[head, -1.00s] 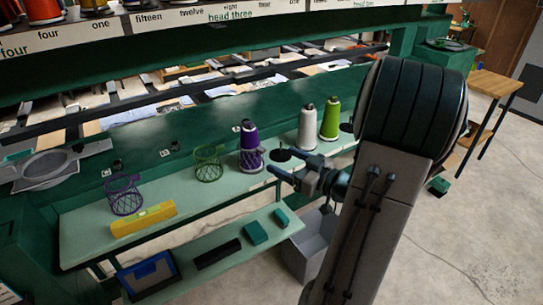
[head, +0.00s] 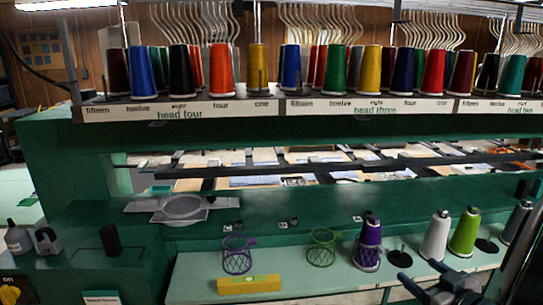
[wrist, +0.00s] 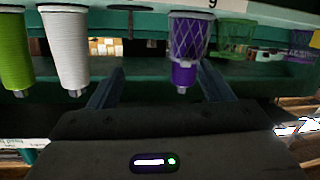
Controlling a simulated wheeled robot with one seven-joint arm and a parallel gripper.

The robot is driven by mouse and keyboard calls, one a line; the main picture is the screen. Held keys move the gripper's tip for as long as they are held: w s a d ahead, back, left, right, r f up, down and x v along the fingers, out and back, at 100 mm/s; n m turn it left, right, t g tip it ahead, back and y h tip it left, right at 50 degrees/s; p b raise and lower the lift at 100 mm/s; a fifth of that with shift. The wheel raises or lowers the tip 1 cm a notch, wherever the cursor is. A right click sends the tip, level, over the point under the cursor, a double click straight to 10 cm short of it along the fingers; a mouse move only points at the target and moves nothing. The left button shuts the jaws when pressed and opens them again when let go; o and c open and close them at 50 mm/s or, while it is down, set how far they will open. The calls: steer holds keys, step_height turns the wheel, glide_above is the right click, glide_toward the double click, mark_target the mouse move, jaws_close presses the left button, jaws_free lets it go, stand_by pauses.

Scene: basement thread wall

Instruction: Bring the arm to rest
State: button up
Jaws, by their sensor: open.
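My gripper (head: 420,274) is at the lower right of the head view, in front of the pale green shelf (head: 330,281). In the wrist view my gripper (wrist: 160,82) is open, its two dark fingers apart with nothing between them. A purple cone (head: 369,232) with a net around its lower part stands on the shelf, left of my gripper. A white cone (head: 436,236) and a green cone (head: 465,234) stand to its right. The wrist view shows the cones upside down: the purple one (wrist: 184,74) near one finger, the white one (wrist: 66,50) beyond the other.
On the shelf are an empty purple net (head: 237,256), an empty green net (head: 321,247) and a yellow box (head: 249,284). A black spindle (head: 398,256) stands empty between the purple and white cones. Coloured cones line the rack (head: 270,106) above.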

steer(key=w+r+m+g+h, duration=0.1)
steer(key=w+r+g+h, duration=0.1)
steer(key=w+h, duration=0.2)
steer(key=s+a+m+g+h+p, duration=0.1)
steer(key=s+a+m+g, duration=0.15)
steer(key=a, duration=0.25)
steer(key=s+a+m+g+h, duration=0.1)
steer(key=s+a+g+h, duration=0.15)
steer(key=a, duration=0.25)
steer(key=s+a+g+y, duration=0.4)
steer(key=s+a+g, duration=0.1)
steer(key=s+a, duration=0.6)
steer(key=shift+s+a+f+g+y+p, duration=0.25)
steer(key=shift+s+a+g+y+p, duration=0.15)
steer(key=shift+a, duration=0.7)
steer(key=shift+w+n, duration=0.1)
steer(key=shift+n, duration=0.15)
